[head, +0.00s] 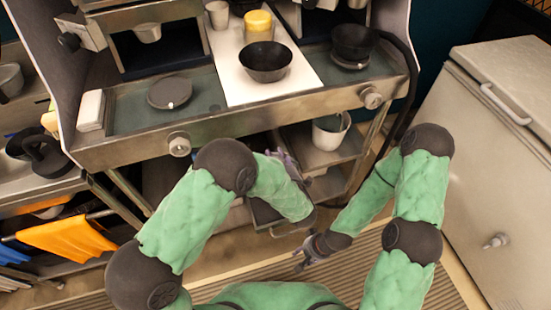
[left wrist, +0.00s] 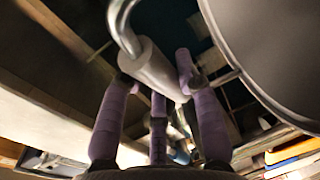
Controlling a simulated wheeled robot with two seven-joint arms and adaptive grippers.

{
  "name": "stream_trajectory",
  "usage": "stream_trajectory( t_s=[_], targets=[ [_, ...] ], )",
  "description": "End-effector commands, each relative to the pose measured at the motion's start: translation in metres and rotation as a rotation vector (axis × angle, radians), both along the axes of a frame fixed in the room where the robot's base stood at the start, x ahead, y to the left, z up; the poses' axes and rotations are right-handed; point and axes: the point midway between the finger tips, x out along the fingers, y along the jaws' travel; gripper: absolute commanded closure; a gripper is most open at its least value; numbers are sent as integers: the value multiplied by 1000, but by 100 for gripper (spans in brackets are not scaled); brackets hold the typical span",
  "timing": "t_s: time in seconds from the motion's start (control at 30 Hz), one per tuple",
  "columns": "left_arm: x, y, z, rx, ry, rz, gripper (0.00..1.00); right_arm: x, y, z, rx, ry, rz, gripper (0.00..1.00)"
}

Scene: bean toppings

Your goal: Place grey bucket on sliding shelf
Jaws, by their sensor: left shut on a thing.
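A pale grey bucket (head: 328,138) stands upright at the lower shelf level under the counter in the head view. My left gripper (head: 283,163) is left of it and slightly lower in the picture. In the left wrist view, the purple fingers of my left gripper (left wrist: 160,88) are closed around a grey cylindrical grip on a curved metal handle (left wrist: 148,65), which seems to be the bucket's. A large round grey body (left wrist: 275,50) is close on the right there. A dark sliding shelf (head: 262,212) with a bar handle is partly hidden by my left arm. My right gripper (head: 308,252) is empty, fingers spread.
The counter (head: 240,120) above holds a black bowl (head: 265,60), a yellow-lidded jar (head: 258,24) and a dark pan (head: 353,42). A grey chest (head: 500,150) stands at the right. Orange cloth (head: 68,238) hangs at the left. The counter's front edge overhangs the lower shelves.

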Motion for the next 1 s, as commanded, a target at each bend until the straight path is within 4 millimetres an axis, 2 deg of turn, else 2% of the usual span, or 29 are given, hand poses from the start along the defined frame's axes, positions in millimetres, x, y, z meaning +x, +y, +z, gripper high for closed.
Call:
stream_trajectory(
  t_s=[0.2,0.23,0.3,0.7,0.87,1.0],
  targets=[
    [0,0,-3,0,-1,0,100,0,0,-2,0,0,0,60],
    [0,0,-3,0,0,0,59,0,0,-1,0,0,0,60],
    [0,0,-3,0,0,0,44,0,0,-1,0,0,0,60],
    [0,0,2,-1,0,0,44,0,0,2,0,0,0,60],
    [-19,-8,6,1,1,-4,44,0,0,10,0,0,0,60],
    [-46,-18,12,2,1,-8,44,0,0,22,0,0,0,60]
  ],
)
